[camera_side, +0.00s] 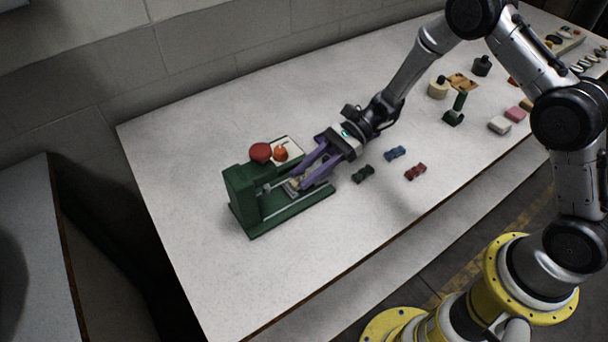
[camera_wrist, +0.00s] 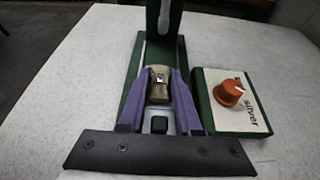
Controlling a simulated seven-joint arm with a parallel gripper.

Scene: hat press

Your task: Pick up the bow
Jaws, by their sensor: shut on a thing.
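A tan bow (camera_wrist: 159,86) with a silvery band at its middle sits low in the green press (camera_wrist: 138,70), between my purple fingers in the wrist view. My gripper (camera_wrist: 160,76) is shut on this bow. In the side view my gripper (camera_side: 295,181) reaches down into the green press (camera_side: 285,220), and the bow is mostly hidden by the fingers. A dark green bow (camera_side: 363,174), a blue bow (camera_side: 395,153) and a red bow (camera_side: 415,171) lie loose on the table to the right of the press.
A control box with an orange knob (camera_wrist: 229,92) and the word "silver" stands beside the press. A red round knob (camera_side: 260,152) is near the press's back. A green stamp-like tool (camera_side: 455,110) and small blocks (camera_side: 499,125) stand farther right. The table's left part is clear.

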